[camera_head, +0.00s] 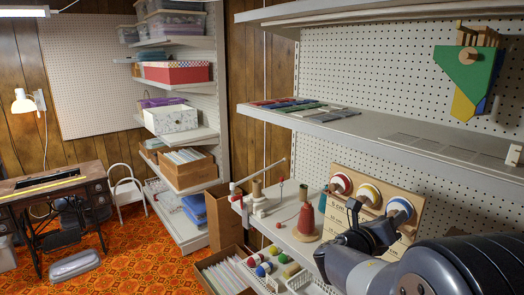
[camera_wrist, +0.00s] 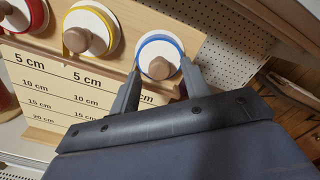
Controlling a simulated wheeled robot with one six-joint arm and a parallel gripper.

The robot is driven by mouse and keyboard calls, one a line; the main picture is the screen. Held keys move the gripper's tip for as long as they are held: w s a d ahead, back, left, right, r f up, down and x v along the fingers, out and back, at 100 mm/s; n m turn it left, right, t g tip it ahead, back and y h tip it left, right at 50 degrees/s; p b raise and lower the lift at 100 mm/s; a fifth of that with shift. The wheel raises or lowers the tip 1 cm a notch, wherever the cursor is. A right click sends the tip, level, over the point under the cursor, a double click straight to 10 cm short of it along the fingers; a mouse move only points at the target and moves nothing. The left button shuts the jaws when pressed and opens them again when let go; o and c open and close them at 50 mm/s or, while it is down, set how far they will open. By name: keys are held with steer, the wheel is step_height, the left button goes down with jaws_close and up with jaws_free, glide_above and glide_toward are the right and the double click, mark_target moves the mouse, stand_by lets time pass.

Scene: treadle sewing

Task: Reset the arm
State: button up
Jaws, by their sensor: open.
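My gripper (camera_wrist: 158,88) is open in the wrist view. Its two fingers point at the wooden board (camera_wrist: 110,62), on either side of the lower part of the blue-ringed spool (camera_wrist: 160,55). Nothing shows held between the fingers. I cannot tell whether the fingers touch the board or spool. In the head view my arm (camera_head: 420,265) reaches in from the lower right, and my gripper (camera_head: 352,215) is at the front of the board (camera_head: 345,180), partly covering it.
The board also bears red (camera_head: 340,183) and yellow (camera_head: 368,194) ringed spools. A red thread cone (camera_head: 307,222) stands left of it on the shelf. An upper shelf (camera_head: 400,140) overhangs the board. Several coloured balls and a box of cards (camera_head: 225,272) lie lower left. Open orange carpet (camera_head: 120,250) is farther left.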

steer(key=shift+w+a+m+b, duration=0.1)
steer(key=shift+m+b, duration=4.9)
steer(key=shift+m, duration=0.6)
